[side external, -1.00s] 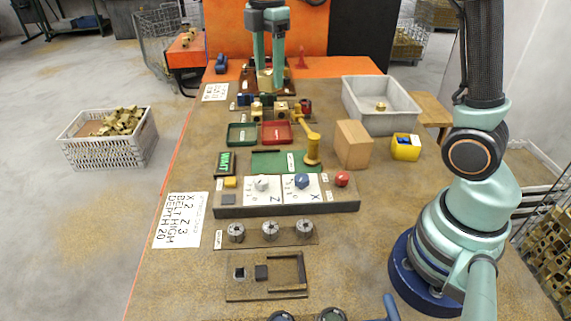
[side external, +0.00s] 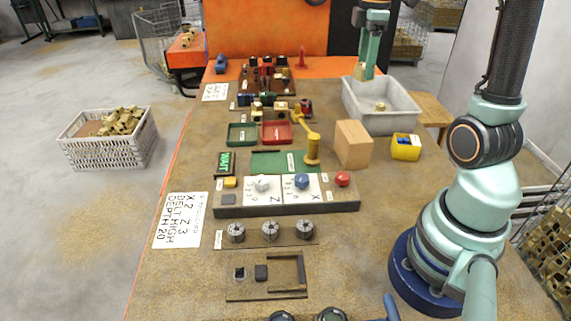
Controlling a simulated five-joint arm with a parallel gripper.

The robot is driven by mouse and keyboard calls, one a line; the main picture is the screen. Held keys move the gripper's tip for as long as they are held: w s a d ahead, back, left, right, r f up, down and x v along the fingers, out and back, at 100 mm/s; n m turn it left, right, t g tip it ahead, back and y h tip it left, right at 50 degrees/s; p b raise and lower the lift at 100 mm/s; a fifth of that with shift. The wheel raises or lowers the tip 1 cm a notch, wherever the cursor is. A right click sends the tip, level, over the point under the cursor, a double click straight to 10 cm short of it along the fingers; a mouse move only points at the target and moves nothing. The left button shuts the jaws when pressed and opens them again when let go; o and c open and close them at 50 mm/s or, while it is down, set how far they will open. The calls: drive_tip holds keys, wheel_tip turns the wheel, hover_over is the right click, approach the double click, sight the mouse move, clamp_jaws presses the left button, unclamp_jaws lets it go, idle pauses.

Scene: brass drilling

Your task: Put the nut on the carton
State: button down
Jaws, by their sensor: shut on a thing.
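My gripper (side external: 365,73) is shut on a small brass piece, which looks like the nut (side external: 360,71). It holds it at the back of the table, by the far edge of the grey bin in the picture. The nut is small and partly covered by the fingers, so its shape is unclear. The carton (side external: 353,144), a plain brown box, stands upright on the table in front of the grey bin. Its top is bare, and my gripper is well behind and above it.
The grey bin (side external: 398,122) holds another brass piece (side external: 380,106). A yellow container (side external: 405,147) stands right of the carton. Red (side external: 276,143) and green trays lie farther left.

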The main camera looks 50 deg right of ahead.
sight(354, 131)
wheel_tip(354, 131, down, 14)
drive_tip(key=shift+f, duration=0.2)
drive_tip(key=shift+f, duration=0.15)
idle(0.4)
drive_tip(key=shift+c, duration=1)
unclamp_jaws()
